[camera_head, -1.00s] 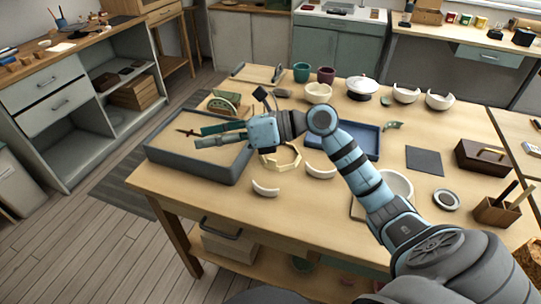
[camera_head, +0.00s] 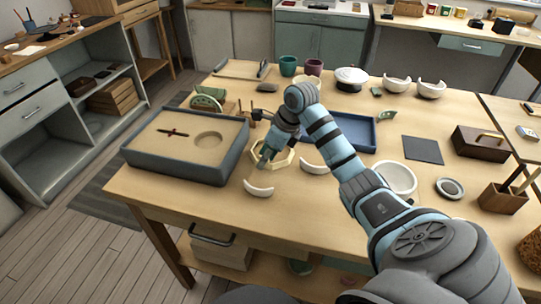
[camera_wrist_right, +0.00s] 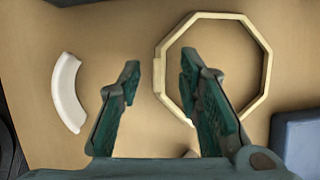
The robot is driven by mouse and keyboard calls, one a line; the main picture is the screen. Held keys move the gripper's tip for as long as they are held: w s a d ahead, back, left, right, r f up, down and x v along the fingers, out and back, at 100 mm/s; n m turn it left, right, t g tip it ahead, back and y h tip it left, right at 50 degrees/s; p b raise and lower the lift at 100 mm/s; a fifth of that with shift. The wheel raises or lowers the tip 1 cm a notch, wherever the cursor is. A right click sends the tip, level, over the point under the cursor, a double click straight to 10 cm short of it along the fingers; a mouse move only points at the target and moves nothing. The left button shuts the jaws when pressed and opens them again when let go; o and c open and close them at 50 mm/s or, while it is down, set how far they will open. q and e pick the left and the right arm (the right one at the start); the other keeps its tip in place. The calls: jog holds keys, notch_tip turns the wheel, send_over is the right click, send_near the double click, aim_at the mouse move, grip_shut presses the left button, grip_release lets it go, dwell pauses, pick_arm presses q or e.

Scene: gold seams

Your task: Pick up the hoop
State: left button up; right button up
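The hoop is a pale wooden eight-sided ring (camera_head: 289,160) lying flat on the table, just right of the sand tray. In the right wrist view the hoop (camera_wrist_right: 267,82) fills the upper right, with its left side in line with the gap between my fingers. My right gripper (camera_head: 266,158) points down at the hoop's left side in the head view. Its fingers (camera_wrist_right: 160,72) are apart with nothing held between them. How high the fingertips are above the hoop is hard to tell. The arm covers part of the hoop in the head view. My left gripper is not seen.
A curved white shard (camera_head: 258,190) lies in front of the hoop, and another (camera_head: 313,168) to its right. The grey-rimmed sand tray (camera_head: 178,174) is close on the left. A blue tray (camera_head: 366,146) is behind right.

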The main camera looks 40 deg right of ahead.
jog(key=shift+w+a+f, duration=0.1)
jog(key=shift+w+f, duration=0.05)
jog(key=shift+f, duration=0.3)
grip_shut()
jog(key=shift+r, duration=0.15)
